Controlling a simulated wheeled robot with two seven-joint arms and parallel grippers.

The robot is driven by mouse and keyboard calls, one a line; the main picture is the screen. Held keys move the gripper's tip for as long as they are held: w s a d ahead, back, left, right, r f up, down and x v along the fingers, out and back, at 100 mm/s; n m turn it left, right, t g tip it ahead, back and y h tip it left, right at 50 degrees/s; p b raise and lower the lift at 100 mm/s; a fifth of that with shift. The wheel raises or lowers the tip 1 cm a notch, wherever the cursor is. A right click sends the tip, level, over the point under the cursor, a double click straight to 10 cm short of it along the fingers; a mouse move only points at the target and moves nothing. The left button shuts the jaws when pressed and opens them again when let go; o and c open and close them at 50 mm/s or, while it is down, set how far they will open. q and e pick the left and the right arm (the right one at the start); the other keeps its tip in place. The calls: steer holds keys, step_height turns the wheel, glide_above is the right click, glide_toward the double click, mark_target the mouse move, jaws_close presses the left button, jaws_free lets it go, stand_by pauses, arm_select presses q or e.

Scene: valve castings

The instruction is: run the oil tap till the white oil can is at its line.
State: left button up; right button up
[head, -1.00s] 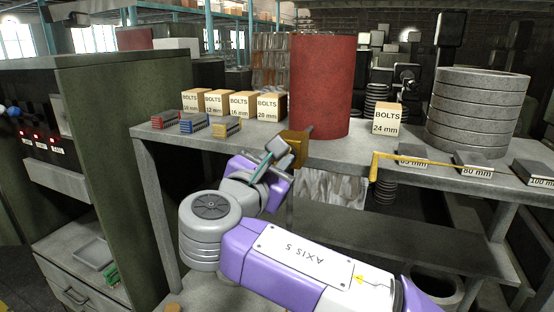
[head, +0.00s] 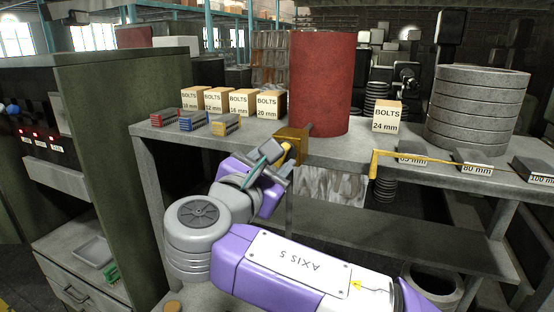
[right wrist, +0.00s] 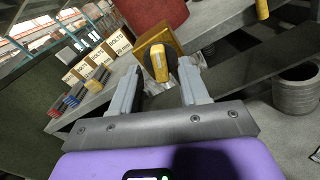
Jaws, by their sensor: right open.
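A large red drum (head: 320,85) stands on the grey bench. Below it at the bench's front edge is a brass-coloured block (head: 292,142), also in the right wrist view (right wrist: 151,38). A yellow lever-like part (right wrist: 160,62), probably the tap handle, projects from the block towards me. My right gripper (head: 278,158) is at this part. In the right wrist view its open fingers (right wrist: 163,72) stand on either side of the yellow part; I cannot tell whether they touch it. I cannot make out a white oil can or its line. My left gripper is not in view.
Several bolt boxes (head: 240,102) and small coloured racks (head: 194,123) stand on the bench (head: 350,147) left of the drum. A yellow bent bar (head: 420,158) runs along the right front edge, by stacked grey rings (head: 478,110). A lower shelf (head: 400,232) is mostly bare.

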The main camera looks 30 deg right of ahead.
steer(key=v, duration=0.5)
steer(key=shift+s+a, duration=0.2)
steer(key=shift+s, duration=0.05)
stand_by(6.5)
steer(key=b+x, duration=0.3)
steer(key=x, duration=0.4)
steer(key=shift+w+d, duration=0.25)
